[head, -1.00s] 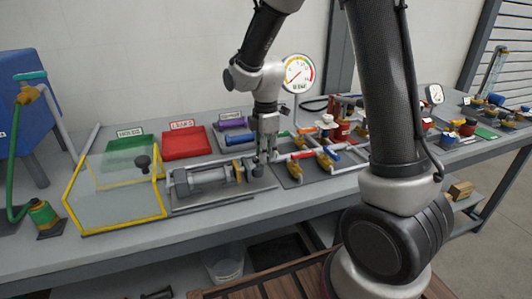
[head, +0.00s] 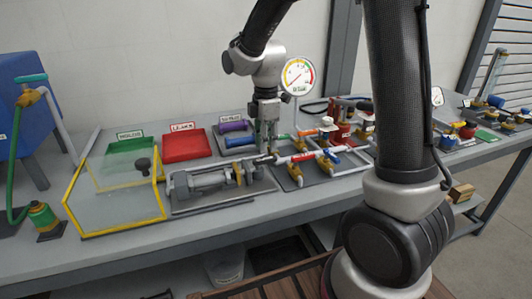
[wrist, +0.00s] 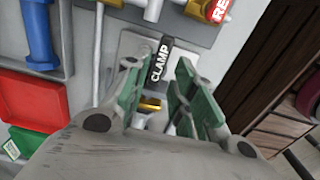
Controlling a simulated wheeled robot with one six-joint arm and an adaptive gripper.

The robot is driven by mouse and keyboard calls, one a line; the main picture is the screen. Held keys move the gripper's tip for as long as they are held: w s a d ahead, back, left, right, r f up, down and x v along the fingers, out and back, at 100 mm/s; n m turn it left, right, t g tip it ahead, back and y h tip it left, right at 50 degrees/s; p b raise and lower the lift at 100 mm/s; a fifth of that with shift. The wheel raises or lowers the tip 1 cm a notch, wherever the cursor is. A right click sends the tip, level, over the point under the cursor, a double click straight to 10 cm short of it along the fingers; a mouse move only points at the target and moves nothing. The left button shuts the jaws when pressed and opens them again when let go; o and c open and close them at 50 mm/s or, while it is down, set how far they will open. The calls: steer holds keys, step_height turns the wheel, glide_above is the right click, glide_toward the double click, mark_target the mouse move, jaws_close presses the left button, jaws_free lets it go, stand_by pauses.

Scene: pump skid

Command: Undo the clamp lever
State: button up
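The clamp lever (wrist: 162,60) is a short black bar marked CLAMP in the wrist view. In the head view its dark end (head: 265,159) shows just below my fingertips, at the right end of the pump fixture (head: 205,180). My gripper (wrist: 158,82) is open, with its two green-padded fingers on either side of the lever's near part. A gap shows between the lever and the fingers, and they do not look closed on it. In the head view my gripper (head: 267,148) points down over the lever. A brass part (wrist: 150,104) lies between the fingers.
A yellow-framed clear guard (head: 163,200) stands left of the fixture. Green (head: 130,150) and red (head: 187,147) trays sit behind. Pipes and valves (head: 320,160) stand close on the right, with a gauge (head: 298,77) behind. The bench front (head: 200,225) is clear.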

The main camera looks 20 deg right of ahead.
mark_target(266, 158)
step_height(266, 158, up, 8)
steer(key=shift+f, duration=0.25)
